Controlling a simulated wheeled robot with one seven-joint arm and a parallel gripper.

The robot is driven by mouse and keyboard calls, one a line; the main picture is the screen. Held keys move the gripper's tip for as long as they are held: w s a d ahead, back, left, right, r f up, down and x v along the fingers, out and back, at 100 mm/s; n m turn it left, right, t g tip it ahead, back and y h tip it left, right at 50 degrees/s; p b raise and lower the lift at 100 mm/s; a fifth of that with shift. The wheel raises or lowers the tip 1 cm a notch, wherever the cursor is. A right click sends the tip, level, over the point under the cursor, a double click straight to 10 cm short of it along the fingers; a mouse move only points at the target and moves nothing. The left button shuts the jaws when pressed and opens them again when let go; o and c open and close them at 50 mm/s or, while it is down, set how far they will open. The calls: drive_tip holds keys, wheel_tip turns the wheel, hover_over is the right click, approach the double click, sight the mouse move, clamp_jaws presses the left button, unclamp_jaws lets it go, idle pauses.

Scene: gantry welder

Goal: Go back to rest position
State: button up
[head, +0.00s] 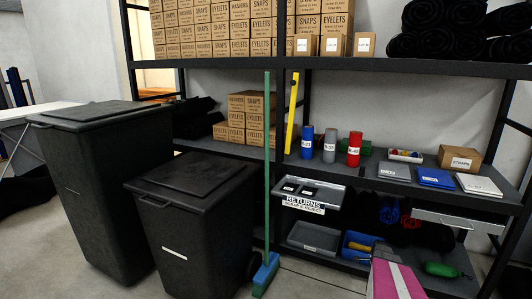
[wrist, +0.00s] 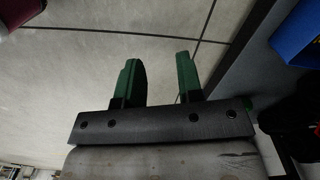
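My gripper (wrist: 158,75) shows in the wrist view with two green-padded fingers spread well apart. Nothing is between the fingers, and bare tiled floor shows beyond them. The gripper does not show clearly in the head view. A magenta piece with a white stripe (head: 395,280) is at the bottom right of the head view; I cannot tell what it is.
Two black lidded bins (head: 100,190) (head: 190,230) stand at the left, with a green broom (head: 268,180) beside them. A dark shelf unit (head: 400,72) holds boxes, coloured cylinders and trays. A blue bin (wrist: 295,35) is at the wrist view's right. Floor shows at the lower left.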

drive_tip(key=s+a+r+n, duration=0.4)
drive_tip(key=a+r+n, duration=0.2)
drive_tip(key=a, duration=0.5)
drive_tip(key=s+a+r+n, duration=0.5)
drive_tip(key=a+r+n, duration=0.2)
drive_tip(key=a+r, duration=0.3)
drive_tip(key=s+a+r+n, duration=0.5)
drive_tip(key=a+r, duration=0.4)
drive_tip(key=a, duration=0.4)
drive_tip(key=shift+n, duration=0.9)
drive_tip(key=shift+w, duration=0.1)
